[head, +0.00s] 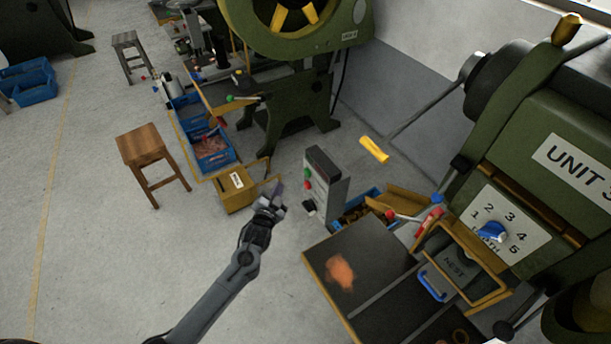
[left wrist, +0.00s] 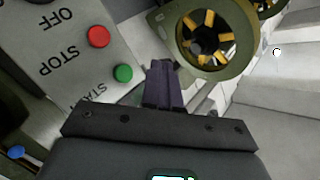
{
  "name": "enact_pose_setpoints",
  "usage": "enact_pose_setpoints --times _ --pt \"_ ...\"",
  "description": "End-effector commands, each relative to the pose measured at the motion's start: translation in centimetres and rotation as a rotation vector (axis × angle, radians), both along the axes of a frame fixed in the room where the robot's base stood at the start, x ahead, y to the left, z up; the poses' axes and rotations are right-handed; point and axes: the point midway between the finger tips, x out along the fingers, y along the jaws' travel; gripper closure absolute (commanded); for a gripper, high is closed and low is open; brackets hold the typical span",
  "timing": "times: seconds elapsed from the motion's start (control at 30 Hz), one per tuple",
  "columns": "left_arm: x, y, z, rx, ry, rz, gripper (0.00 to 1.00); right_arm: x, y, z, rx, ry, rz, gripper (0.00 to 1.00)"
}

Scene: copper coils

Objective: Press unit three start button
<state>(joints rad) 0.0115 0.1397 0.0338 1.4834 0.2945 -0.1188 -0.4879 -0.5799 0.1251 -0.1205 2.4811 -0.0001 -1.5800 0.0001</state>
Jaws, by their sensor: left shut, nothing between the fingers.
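In the left wrist view the box face (left wrist: 50,45) reads OFF, STOP and a partly hidden START, with the red stop button (left wrist: 98,36) and green start button (left wrist: 123,73). My left gripper (head: 278,187) is shut and empty, left of the box. Its fingertips (left wrist: 160,72) show just right of the green button; contact is not evident. My right gripper is not in view.
A dark worktable (head: 318,255) with an orange patch lies in front of the box. A wooden stool (head: 142,145) stands farther left. The floor at left is mostly clear.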

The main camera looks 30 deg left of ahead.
Motion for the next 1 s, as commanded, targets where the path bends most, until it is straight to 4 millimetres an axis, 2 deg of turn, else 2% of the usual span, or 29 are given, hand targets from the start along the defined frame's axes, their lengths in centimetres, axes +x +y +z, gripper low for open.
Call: enact_pose_setpoints --times 0.03,0.3,0.5,0.7,1.0 --pt "0.6 -0.3 -0.3 -0.002 -0.001 0.0 1.0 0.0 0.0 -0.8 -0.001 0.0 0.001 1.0" --pt "3.6 -1.7 -0.3 -0.002 -0.002 -0.002 1.0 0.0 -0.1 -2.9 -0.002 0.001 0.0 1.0" --pt "5.2 -2.4 -0.1 0.0 0.0 0.0 1.0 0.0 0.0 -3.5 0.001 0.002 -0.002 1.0" --pt "6.0 -2.8 -0.1 0.0 0.001 -0.001 1.0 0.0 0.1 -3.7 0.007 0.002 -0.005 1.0" --pt "6.1 -2.9 0.0 0.0 0.001 -0.001 1.0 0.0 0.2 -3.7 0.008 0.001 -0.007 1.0"
